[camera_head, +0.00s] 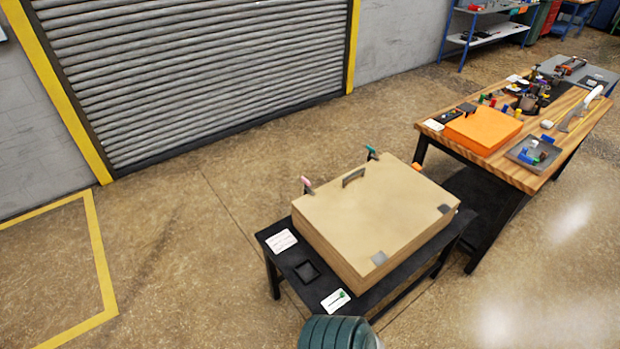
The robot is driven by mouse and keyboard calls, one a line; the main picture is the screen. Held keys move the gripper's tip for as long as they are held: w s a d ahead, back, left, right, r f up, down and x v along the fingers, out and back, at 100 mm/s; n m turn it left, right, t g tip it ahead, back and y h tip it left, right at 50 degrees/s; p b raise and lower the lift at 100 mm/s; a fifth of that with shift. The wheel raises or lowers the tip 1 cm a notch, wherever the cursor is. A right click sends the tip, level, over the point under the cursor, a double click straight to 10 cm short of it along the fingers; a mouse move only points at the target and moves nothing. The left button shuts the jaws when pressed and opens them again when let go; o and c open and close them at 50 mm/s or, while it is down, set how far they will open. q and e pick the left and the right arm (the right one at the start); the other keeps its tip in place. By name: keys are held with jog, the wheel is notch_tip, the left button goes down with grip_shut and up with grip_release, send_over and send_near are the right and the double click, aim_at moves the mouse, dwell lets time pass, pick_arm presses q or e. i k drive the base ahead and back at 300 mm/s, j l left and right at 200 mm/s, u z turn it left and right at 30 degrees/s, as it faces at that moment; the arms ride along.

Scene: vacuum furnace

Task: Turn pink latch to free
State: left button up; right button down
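The pink latch (307,182) stands at the left back edge of a tan box (370,215) that lies on a low black table (283,258). A teal-green latch (371,151) stands farther along the same back edge. A dark handle (353,177) sits on the box top between the two latches. Neither of my grippers shows in the head view, and nothing touches the pink latch.
A wooden workbench (555,165) with an orange box (483,130) and several tools stands at the right. White cards (281,240) lie on the black table. A green ribbed object (338,333) is at the bottom edge. The floor at the left is clear.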

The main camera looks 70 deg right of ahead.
aim_at(307, 184)
jog(key=i+l+z, duration=0.15)
jog(key=i+z, duration=0.2)
jog(key=z, duration=0.15)
jog(key=i+z, duration=0.45)
jog(key=i+j+z, duration=0.1)
jog(key=i+z, duration=0.15)
jog(key=z, duration=0.25)
jog(key=i+j+z, duration=0.25)
jog(key=z, duration=0.25)
jog(key=i, duration=0.1)
